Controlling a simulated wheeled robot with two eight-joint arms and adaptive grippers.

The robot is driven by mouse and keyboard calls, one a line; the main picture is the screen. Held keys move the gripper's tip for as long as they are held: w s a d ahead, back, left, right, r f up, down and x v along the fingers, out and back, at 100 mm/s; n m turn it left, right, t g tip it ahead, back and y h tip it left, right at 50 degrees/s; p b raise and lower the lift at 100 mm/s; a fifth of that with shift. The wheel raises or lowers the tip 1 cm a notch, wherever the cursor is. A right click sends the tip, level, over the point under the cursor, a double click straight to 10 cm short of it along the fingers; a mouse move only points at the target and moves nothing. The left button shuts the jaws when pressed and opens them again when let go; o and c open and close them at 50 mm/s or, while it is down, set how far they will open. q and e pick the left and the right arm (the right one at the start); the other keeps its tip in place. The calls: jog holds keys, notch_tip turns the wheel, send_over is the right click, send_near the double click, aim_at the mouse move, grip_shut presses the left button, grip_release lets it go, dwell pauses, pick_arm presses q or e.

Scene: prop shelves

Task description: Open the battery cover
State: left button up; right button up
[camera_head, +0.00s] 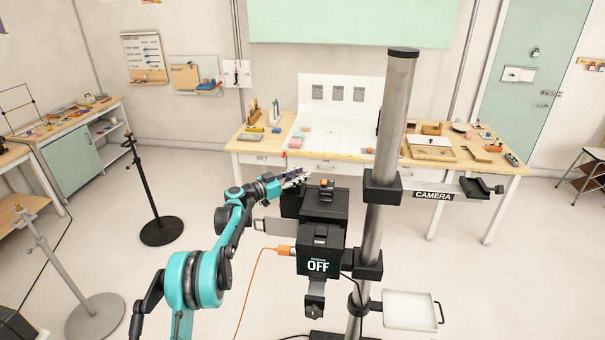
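A black box-shaped device (322,205) is mounted on a grey vertical pole (393,120) in the middle of the view. Its lower front unit (319,262) carries the word OFF. A small orange-topped part (326,184) sits on top. A flat grey plate (273,227) sticks out from its left side; I cannot tell whether this is the battery cover. My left gripper (296,177) is at the upper left edge of the device, close to it. Its fingers are small and partly overlapped, so their opening is unclear. My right gripper is out of view.
An orange cable (258,262) runs from the device's left side to the floor. A bracket labelled CAMERA (433,195) and a white tray (410,309) stick out to the right of the pole. A cluttered workbench (480,180) stands behind. A black stand (150,190) is at left.

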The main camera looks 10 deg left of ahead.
pick_arm(q)
jog(key=shift+w+d, duration=0.25)
jog(key=shift+c, duration=0.7)
grip_shut()
